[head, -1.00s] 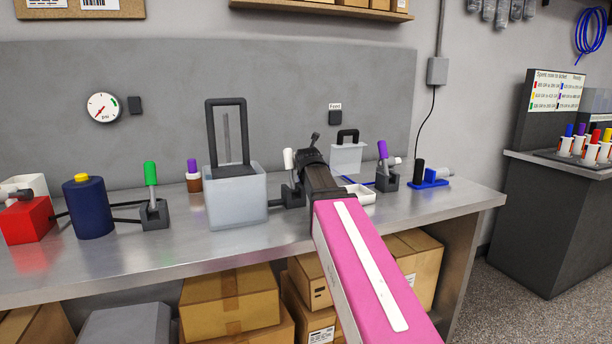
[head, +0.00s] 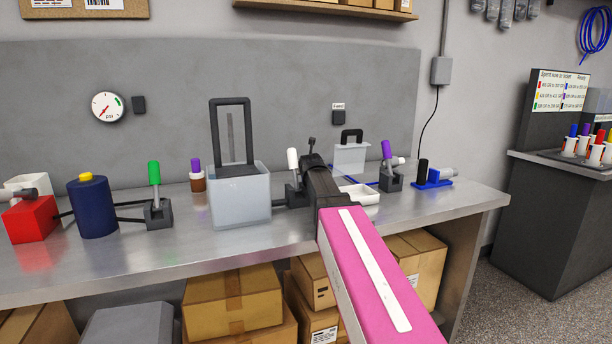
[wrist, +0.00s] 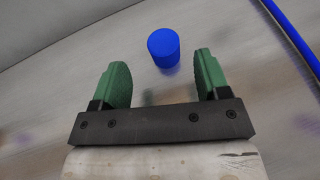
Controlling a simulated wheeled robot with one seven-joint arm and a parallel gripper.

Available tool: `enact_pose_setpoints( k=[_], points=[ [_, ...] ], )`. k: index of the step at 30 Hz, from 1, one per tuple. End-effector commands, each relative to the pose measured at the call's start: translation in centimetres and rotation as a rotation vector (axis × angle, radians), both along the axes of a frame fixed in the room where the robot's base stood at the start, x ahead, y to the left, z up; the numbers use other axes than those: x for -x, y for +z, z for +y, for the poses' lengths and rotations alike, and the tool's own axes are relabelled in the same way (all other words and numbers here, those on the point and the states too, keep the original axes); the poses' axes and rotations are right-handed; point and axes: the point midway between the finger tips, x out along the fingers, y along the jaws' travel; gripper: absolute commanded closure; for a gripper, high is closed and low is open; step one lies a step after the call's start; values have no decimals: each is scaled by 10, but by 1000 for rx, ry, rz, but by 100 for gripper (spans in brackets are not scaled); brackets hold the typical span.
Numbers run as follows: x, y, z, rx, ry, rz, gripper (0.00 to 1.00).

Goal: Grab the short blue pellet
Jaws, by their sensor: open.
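The short blue pellet (wrist: 163,45) shows in the wrist view as a plain blue cylinder on the grey metal bench top. It lies just beyond the fingertips, roughly midway between them and apart from both. My gripper (wrist: 161,65) has two green fingers spread wide with nothing between them. In the head view my pink arm reaches over the bench, and its dark wrist hides the gripper and the pellet.
A blue tube (wrist: 294,37) runs along the right of the wrist view. In the head view a white tray (head: 369,197) and purple-handled valve (head: 388,172) stand right of my wrist. A white-handled valve (head: 293,172) and clear tank (head: 239,203) stand left.

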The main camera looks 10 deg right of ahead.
Motion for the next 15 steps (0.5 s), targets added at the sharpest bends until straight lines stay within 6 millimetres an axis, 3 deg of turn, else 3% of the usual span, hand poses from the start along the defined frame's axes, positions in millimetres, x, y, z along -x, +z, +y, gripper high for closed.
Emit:
enact_pose_setpoints(
  k=[7,15],
  points=[
    [-35,-13,-6,-1,1,0,31],
    [-39,-16,-6,-1,0,0,31]
  ],
)
